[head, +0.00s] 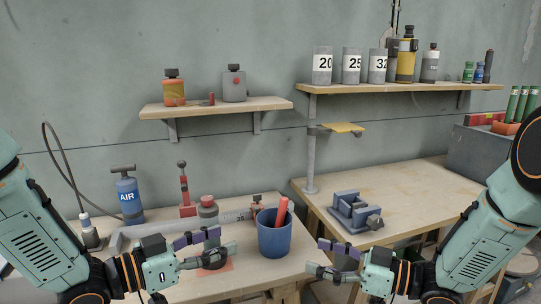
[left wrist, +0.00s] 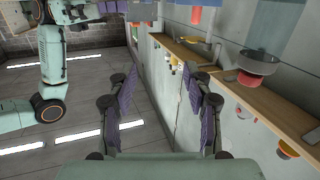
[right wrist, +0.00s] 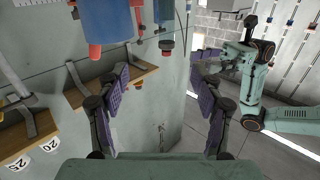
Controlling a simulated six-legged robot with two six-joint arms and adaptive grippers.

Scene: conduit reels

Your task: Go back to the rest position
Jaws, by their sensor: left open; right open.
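My left gripper (head: 217,246) is open and empty in the head view, above the left bench and just left of a blue cup (head: 274,238). Its spread purple finger pads also show in the left wrist view (left wrist: 158,108), with nothing between them. My right gripper (head: 322,258) is open and empty, near the gap between the two benches and right of the blue cup. Its parted fingers also show in the right wrist view (right wrist: 163,110). The blue cup stands upright on the left bench with a red stick (head: 282,211) in it.
A grey vise (head: 354,212) sits on the right bench. A blue air bottle (head: 129,198) and a red-handled tool (head: 186,195) stand at the back of the left bench. Wall shelves hold grey numbered cylinders (head: 351,66) and bottles. The right bench top is mostly clear.

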